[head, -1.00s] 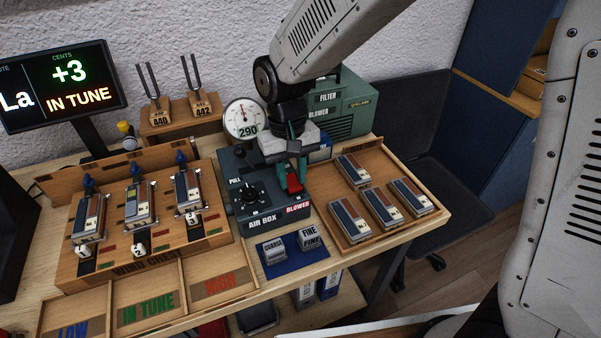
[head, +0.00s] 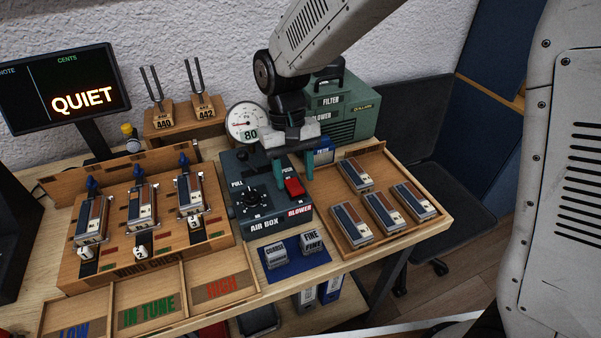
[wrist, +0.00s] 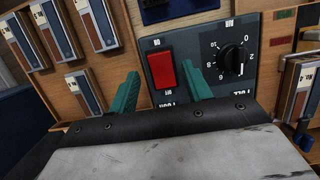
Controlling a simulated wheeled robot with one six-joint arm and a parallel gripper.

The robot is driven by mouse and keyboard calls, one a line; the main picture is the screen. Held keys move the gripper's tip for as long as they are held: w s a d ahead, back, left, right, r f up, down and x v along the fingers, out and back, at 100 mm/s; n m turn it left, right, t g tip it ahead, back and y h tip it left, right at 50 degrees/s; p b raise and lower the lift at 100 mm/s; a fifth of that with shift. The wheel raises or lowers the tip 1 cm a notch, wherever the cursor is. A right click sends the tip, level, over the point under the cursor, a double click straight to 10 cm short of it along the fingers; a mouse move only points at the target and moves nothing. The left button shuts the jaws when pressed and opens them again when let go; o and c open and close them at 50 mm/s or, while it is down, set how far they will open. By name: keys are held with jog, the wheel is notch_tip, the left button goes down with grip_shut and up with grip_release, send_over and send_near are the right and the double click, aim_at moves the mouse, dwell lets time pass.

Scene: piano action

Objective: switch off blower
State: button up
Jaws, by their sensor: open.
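The red blower switch (head: 294,188) sits on top of the dark air box (head: 262,222), beside a black knob. In the wrist view the red switch (wrist: 161,70) shows between the two green fingertips, below an "ON" mark, with the dial knob (wrist: 233,56) to its right. My gripper (head: 294,172) is open and empty, just above and behind the switch in the head view. Its fingers also show in the wrist view (wrist: 162,92), apart from the switch. The green blower unit (head: 340,108) stands behind. The gauge (head: 245,122) reads 80, and the display (head: 62,88) reads "QUIET".
A wooden tray (head: 352,246) with several reed blocks lies right of the air box. A blue mat (head: 296,267) with two tools marked COARSE and FINE is in front. A wooden rack (head: 150,268) with three reed blocks stands left. Tuning forks stand behind.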

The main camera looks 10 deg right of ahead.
aim_at(298, 184)
jog(key=v, duration=0.7)
jog(key=shift+s+d+f, duration=0.1)
jog(key=shift+s+f, duration=0.15)
jog(key=shift+f, duration=0.05)
jog(key=shift+s+d+f+n, duration=0.3)
jog(key=shift+s+d, duration=0.25)
jog(key=shift+s, duration=0.25)
jog(key=s+d+r+m+t, duration=0.2)
jog(key=s+d+r, duration=0.2)
jog(key=s+d, duration=0.6)
jog(key=s+d+r+m+t, duration=0.1)
jog(key=s+d+r, duration=0.3)
jog(key=s+d, duration=0.6)
jog(key=shift+d+r+m+t+y, duration=0.2)
jog(key=shift+d+m+t+y, duration=0.3)
jog(key=shift+d, duration=0.55)
jog(key=shift+s, duration=0.1)
